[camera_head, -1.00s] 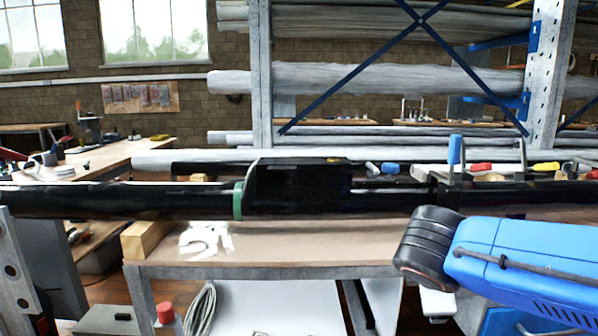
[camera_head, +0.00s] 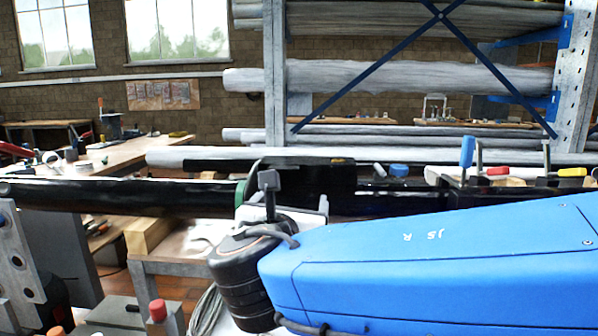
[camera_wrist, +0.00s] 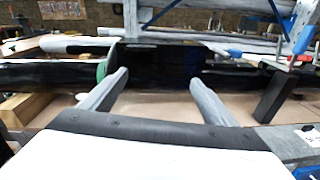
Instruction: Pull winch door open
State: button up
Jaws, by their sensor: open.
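A long black mast (camera_head: 110,195) lies across the bench, with a raised black box section, apparently the winch housing (camera_head: 315,178), near its middle. A green ring (camera_head: 243,192) sits at the housing's left end. The door's outline and any handle cannot be made out on the dark surface. In the wrist view my gripper (camera_wrist: 160,78) is open and empty, its two grey fingers pointing at the dark housing (camera_wrist: 155,66). The fingers appear short of the housing; contact cannot be confirmed. In the head view my blue arm and black wrist hide the housing's lower front.
The mast rests on a wooden block (camera_head: 150,236) at the left. Clamps with blue (camera_head: 467,151) and red handles stand along the mast to the right. A perforated grey upright (camera_head: 14,258) stands at the left edge. A rack of wrapped tubes (camera_head: 420,77) is behind.

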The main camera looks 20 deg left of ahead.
aim_at(283, 171)
jog(key=s+a+r+n+y, duration=0.1)
jog(key=s+a+n, duration=0.1)
jog(key=a, duration=0.1)
jog(key=shift+t, duration=0.3)
jog(key=x, duration=1.7)
jog(key=shift+w+a+r, duration=0.1)
jog(key=shift+a+r, duration=0.15)
jog(key=shift+a, duration=0.1)
jog(key=c, duration=1.5)
